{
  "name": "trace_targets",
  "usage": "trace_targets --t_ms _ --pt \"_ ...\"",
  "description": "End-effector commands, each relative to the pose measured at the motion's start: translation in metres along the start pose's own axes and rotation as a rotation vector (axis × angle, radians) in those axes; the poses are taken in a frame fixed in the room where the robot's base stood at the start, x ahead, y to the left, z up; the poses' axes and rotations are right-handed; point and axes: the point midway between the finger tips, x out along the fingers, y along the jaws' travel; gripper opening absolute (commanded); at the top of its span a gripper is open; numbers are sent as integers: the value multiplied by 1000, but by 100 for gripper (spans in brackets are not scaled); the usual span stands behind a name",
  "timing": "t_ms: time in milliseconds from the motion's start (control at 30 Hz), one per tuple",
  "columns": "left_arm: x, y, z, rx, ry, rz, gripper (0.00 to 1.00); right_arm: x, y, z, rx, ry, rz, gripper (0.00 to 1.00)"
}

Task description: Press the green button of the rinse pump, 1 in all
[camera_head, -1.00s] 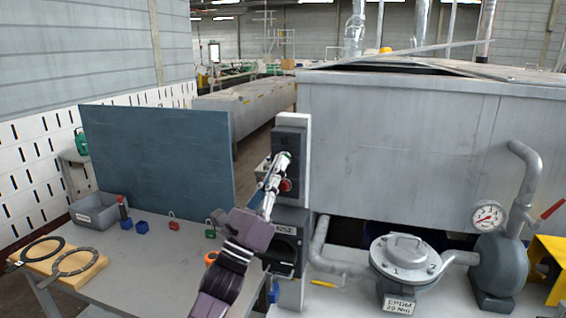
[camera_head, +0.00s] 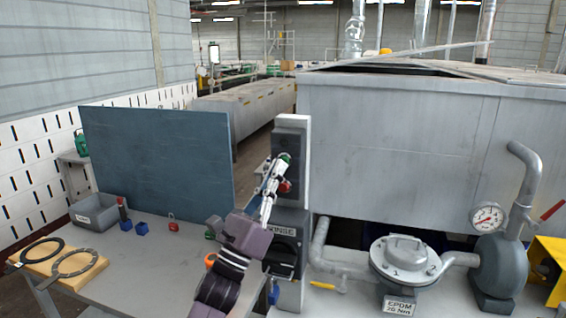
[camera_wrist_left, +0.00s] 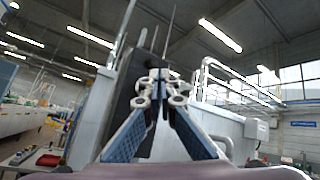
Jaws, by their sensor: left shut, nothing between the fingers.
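The rinse pump's control post (camera_head: 304,140) stands upright at the table's right side. Its dark button box (camera_head: 290,133) carries a green button (camera_head: 287,157), partly visible just beside my fingertips, with a red button (camera_head: 286,186) below it. My left gripper (camera_head: 279,162) is shut and empty, its tips pointing up at the green button. I cannot tell whether they touch it. In the left wrist view, the shut fingers (camera_wrist_left: 160,78) meet in front of the dark box and hide the buttons. My right gripper is not in view.
A lower switch box (camera_head: 285,250) with a partly covered label sits beneath the buttons. A blue-grey panel (camera_head: 160,150), a grey bin (camera_head: 95,212) and small padlocks stand on the left table. A pump with pipes (camera_head: 500,262) and a filter housing (camera_head: 405,258) stand right.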

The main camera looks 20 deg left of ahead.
Motion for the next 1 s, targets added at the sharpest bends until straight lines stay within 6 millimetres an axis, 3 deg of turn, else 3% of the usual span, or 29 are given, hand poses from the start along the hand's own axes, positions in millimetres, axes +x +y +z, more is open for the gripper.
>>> trace_targets --t_ms 267,700,1000 --pt "-4 -3 3 0 0 -1 0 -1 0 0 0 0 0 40" --pt "-32 -24 23 1 1 -1 0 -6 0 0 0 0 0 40" --pt "-35 -26 26 0 -1 -1 0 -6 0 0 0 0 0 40"
